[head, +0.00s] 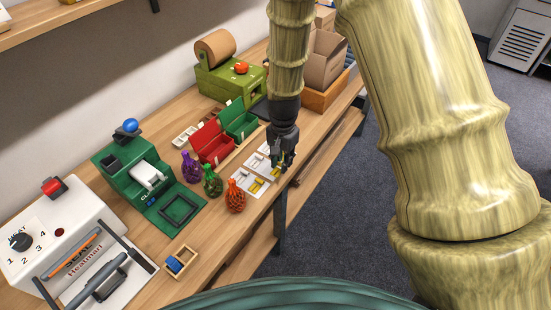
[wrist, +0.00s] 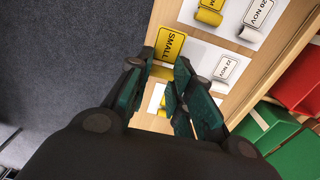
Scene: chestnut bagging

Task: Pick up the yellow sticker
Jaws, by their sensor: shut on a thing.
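The yellow sticker (wrist: 170,42), printed SMALL, shows at the fingertips of my gripper (wrist: 161,72) in the wrist view. My gripper is shut on it, with the printed part sticking out past the fingers. In the head view my gripper (head: 283,160) is low over the right end of the row of white cards near the table's front edge. The fingers hide part of the card below. Another yellow sticker (wrist: 209,16) lies on a white card (wrist: 188,12) beside a white date label (wrist: 257,14).
An open red box (head: 209,140) and an open green box (head: 239,119) stand behind the cards. Purple, green and orange net bags (head: 236,198) stand to the left. A green machine (head: 225,84) is at the back. The floor lies beyond the table's right edge.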

